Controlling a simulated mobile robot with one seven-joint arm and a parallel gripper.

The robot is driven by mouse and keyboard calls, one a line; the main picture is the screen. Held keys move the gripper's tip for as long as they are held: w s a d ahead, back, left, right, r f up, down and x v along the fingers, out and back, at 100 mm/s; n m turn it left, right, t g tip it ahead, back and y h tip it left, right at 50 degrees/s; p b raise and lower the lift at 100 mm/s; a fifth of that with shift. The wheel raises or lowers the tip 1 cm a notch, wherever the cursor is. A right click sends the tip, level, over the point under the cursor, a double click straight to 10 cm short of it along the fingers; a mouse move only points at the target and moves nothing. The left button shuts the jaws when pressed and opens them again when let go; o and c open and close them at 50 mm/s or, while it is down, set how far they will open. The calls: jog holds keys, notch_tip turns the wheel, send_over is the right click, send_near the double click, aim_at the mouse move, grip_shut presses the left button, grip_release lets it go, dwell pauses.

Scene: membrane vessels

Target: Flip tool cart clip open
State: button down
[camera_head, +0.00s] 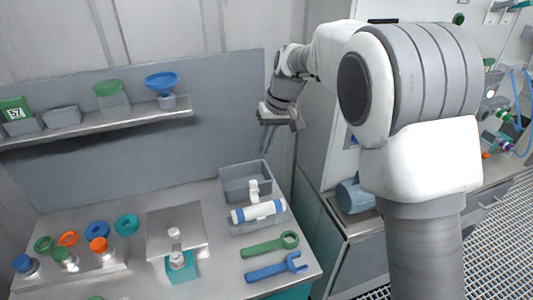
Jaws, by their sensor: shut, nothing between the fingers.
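The tool cart top (215,265) is the grey surface at lower left, with teal below its front edge. A white cylinder with blue bands (258,211) lies on a grey holder on it. A small white part (254,190) stands up behind the cylinder; it may be the clip, but I cannot tell clearly, nor whether it is open. Another white fitting sits over a teal block (180,267) further left. My gripper (292,124) is shut and empty, in the air above and behind the grey bin, clear of everything on the cart.
An open grey bin (246,180) stands at the cart's back right. A green wrench (268,245) and a blue wrench (275,268) lie in front. Coloured rings and caps fill the left side. A shelf (95,127) with small containers runs along the back panel. A grey cabinet stands to the right.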

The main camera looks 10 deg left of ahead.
aim_at(256, 183)
jog(key=x, duration=1.2)
jog(key=shift+f+p, duration=0.1)
jog(key=shift+p, duration=0.25)
jog(key=shift+w+p, duration=0.1)
jog(key=shift+p, duration=0.5)
jog(key=shift+w+a+g+h+p, duration=0.2)
jog(key=shift+g+h+p, duration=0.1)
jog(key=shift+g+p, duration=0.15)
jog(key=shift+w+a+f+b, duration=0.25)
jog(key=shift+w+a+f, duration=0.1)
jog(key=shift+w, duration=0.2)
jog(key=shift+w+a+f+b, duration=0.2)
jog(key=shift+w+a+f, duration=0.15)
jog(key=shift+w, duration=0.25)
jog(key=shift+s, duration=0.1)
